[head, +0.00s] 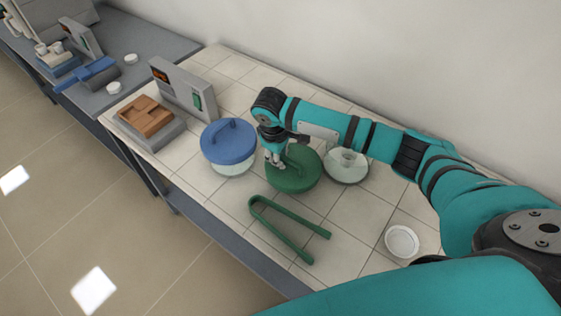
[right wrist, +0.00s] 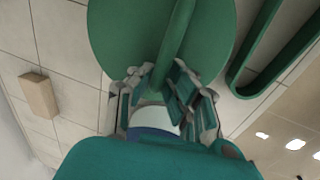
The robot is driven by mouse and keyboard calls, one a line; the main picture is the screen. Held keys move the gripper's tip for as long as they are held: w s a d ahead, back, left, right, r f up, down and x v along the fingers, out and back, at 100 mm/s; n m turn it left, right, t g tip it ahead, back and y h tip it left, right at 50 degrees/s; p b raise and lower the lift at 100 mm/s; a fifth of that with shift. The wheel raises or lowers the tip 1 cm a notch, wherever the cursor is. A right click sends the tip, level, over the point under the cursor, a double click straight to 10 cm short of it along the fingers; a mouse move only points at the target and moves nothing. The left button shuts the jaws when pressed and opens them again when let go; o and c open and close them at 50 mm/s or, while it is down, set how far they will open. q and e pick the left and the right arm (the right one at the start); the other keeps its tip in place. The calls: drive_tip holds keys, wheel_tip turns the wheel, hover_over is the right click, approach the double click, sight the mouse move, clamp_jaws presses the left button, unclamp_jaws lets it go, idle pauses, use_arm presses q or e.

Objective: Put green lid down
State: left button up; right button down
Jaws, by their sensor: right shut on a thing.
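The round green lid (head: 300,181) is at the middle of the white tiled bench, between the blue-lidded glass dish (head: 230,150) and an open glass dish (head: 347,172). My right gripper (head: 275,160) is over the lid's left part, shut on its bar handle. In the right wrist view the green lid (right wrist: 120,30) fills the top, with the handle between the fingers of my right gripper (right wrist: 160,88). The lid looks level and close to the bench; I cannot tell whether it touches it. My left gripper is out of view.
Green tongs (head: 283,229) lie in front of the lid. A small white dish (head: 402,241) is at the right. A grey device (head: 185,90) and a brown block (head: 146,115) on a grey base are at the left. Bare tiles lie around the tongs.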

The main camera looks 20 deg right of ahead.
wheel_tip(320, 180, down, 3)
drive_tip(key=shift+r+p, duration=0.1)
drive_tip(key=shift+p, duration=0.35)
drive_tip(key=shift+f, duration=0.3)
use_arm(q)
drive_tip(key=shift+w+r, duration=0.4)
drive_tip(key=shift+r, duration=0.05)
use_arm(e)
drive_tip(key=shift+f, duration=0.15)
drive_tip(key=c, duration=1.3)
unclamp_jaws()
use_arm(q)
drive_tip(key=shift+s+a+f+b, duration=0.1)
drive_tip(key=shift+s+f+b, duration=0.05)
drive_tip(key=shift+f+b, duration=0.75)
use_arm(e)
drive_tip(key=r, duration=0.4)
drive_tip(key=a+r, duration=0.1)
drive_tip(key=r, duration=0.3)
drive_tip(key=s+r, duration=0.1)
drive_tip(key=r, duration=0.3)
drive_tip(key=shift+a, duration=0.35)
